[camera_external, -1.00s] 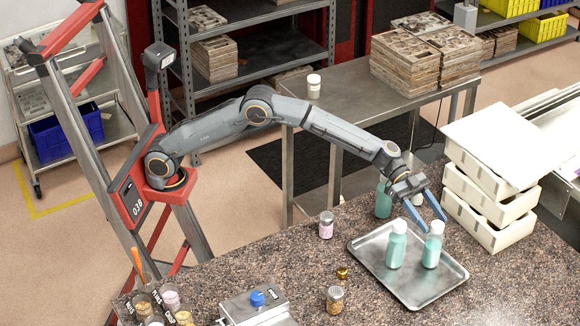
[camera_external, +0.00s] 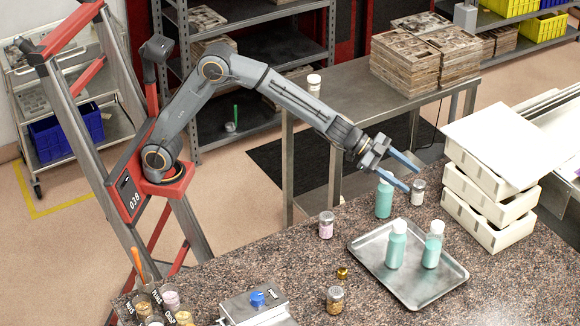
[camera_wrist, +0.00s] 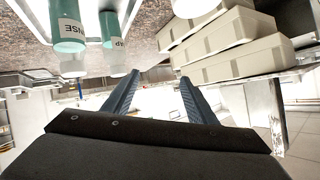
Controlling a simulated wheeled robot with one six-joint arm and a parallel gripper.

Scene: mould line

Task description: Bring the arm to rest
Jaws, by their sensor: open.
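My gripper (camera_external: 405,172) is open and empty, raised above the far edge of the speckled counter (camera_external: 290,250). Its blue fingers point right, just above a teal bottle (camera_external: 384,200) standing behind the tray. In the wrist view my open fingers (camera_wrist: 155,95) have nothing between them. Two teal bottles with white caps, one on the left (camera_external: 396,245) and one on the right (camera_external: 432,246), stand upright on the metal tray (camera_external: 418,293). Labelled teal bottles, one at the left (camera_wrist: 68,30) and one beside it (camera_wrist: 118,45), show in the wrist view.
Stacked cream trays (camera_external: 490,190) stand to the right of my gripper. A white-capped jar (camera_external: 418,192) stands by the teal bottle, and a pink jar (camera_external: 326,225) further left. A metal table (camera_external: 345,100) with stacked moulds (camera_external: 425,60) is behind. A blue-button box (camera_external: 257,303) sits in front.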

